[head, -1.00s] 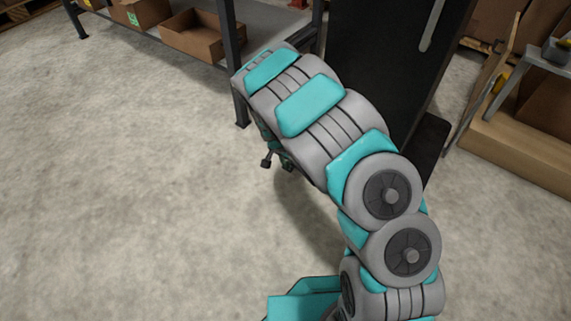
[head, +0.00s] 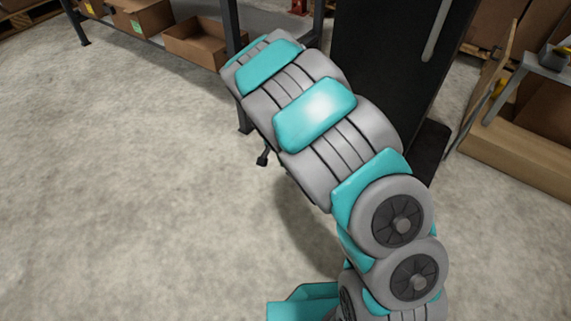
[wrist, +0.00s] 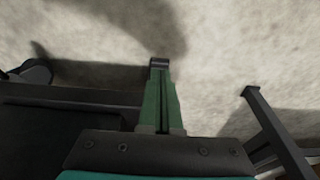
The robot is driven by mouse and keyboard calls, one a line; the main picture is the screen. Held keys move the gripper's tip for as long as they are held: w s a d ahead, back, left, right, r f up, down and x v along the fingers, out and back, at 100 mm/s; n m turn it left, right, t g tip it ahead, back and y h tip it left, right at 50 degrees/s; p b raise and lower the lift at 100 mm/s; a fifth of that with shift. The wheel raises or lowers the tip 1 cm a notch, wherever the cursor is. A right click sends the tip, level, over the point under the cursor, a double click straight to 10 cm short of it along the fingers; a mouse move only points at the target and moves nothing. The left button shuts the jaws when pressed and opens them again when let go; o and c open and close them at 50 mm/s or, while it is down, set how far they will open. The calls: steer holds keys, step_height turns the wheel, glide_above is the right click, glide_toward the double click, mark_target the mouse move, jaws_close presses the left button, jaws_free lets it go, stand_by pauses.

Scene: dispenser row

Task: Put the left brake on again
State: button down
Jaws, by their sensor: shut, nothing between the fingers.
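My gripper shows in the wrist view (wrist: 159,64) as green fingers with a dark tip, closed together, pointing over bare floor. In the head view its dark tip (head: 262,158) shows below my arm, which hides the rest. A dark rounded part (wrist: 35,73) sticks out at the left of the wrist view, beside a dark body; it may be a wheel or a brake, but I cannot tell which. It is apart from my fingertips. No brake can be made out clearly in the head view. A tall black panel (head: 375,60) with a grey handle (head: 436,30) stands behind my arm.
A dark-framed shelf (head: 231,28) with open cardboard boxes (head: 190,42) stands at the back left. A dark post (wrist: 272,125) is at the right of the wrist view. The floor (head: 120,200) at left is clear.

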steer(key=s+a+r, duration=0.2)
steer(key=s+r, duration=0.1)
steer(key=r, duration=0.2)
steer(key=shift+s+a, duration=0.15)
steer(key=shift+a, duration=0.15)
steer(key=s+d+r+n+g+p, duration=0.1)
steer(key=s+d+r+p, duration=0.2)
steer(key=s+d+r, duration=0.45)
steer(key=s+d+r+n+g+p, duration=0.1)
steer(key=s+d+r+p, duration=0.2)
steer(key=r, duration=0.7)
steer(key=s+d+r+n+p, duration=0.1)
steer(key=s+r, duration=0.3)
steer(key=s, duration=0.4)
steer(key=s+d+r+n+g+y+p, duration=0.1)
steer(key=s+r, duration=0.3)
steer(key=s, duration=0.4)
steer(key=s+d+r+n+p, duration=0.3)
steer(key=s+r, duration=0.2)
steer(key=s, duration=0.2)
steer(key=shift+s+n+g, duration=0.3)
steer(key=shift+s, duration=0.1)
